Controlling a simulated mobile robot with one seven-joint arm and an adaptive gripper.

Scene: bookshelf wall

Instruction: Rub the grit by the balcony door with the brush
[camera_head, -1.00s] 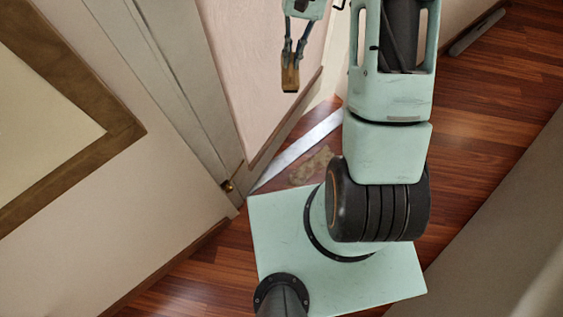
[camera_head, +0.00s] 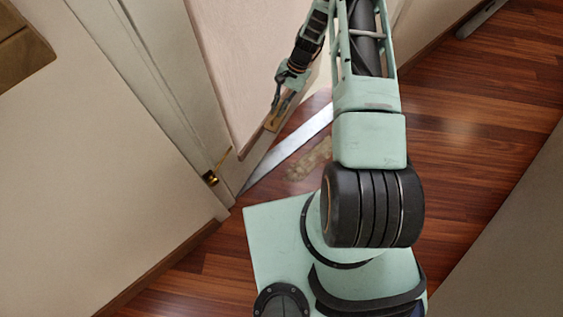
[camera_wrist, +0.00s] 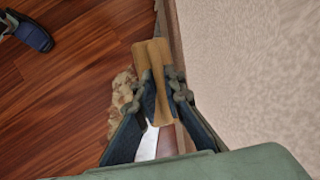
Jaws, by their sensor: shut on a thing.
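The grit (camera_head: 312,160) is a tan, crumbly patch on the wood floor beside the metal door sill (camera_head: 290,150), partly hidden by my arm. It also shows in the wrist view (camera_wrist: 122,92), left of the brush. The brush (camera_head: 274,118) is a light wooden piece held in my gripper (camera_head: 279,100). In the wrist view the brush (camera_wrist: 153,75) sits between the two dark fingers, which are shut on it. The brush is close to the pale wall and near the sill. I cannot tell whether it touches the floor or the grit.
The balcony door (camera_head: 165,90) with a brass handle (camera_head: 211,178) is at the left. A pale pink wall (camera_wrist: 250,70) runs close along the brush's right side in the wrist view. Open wood floor (camera_head: 480,110) lies to the right.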

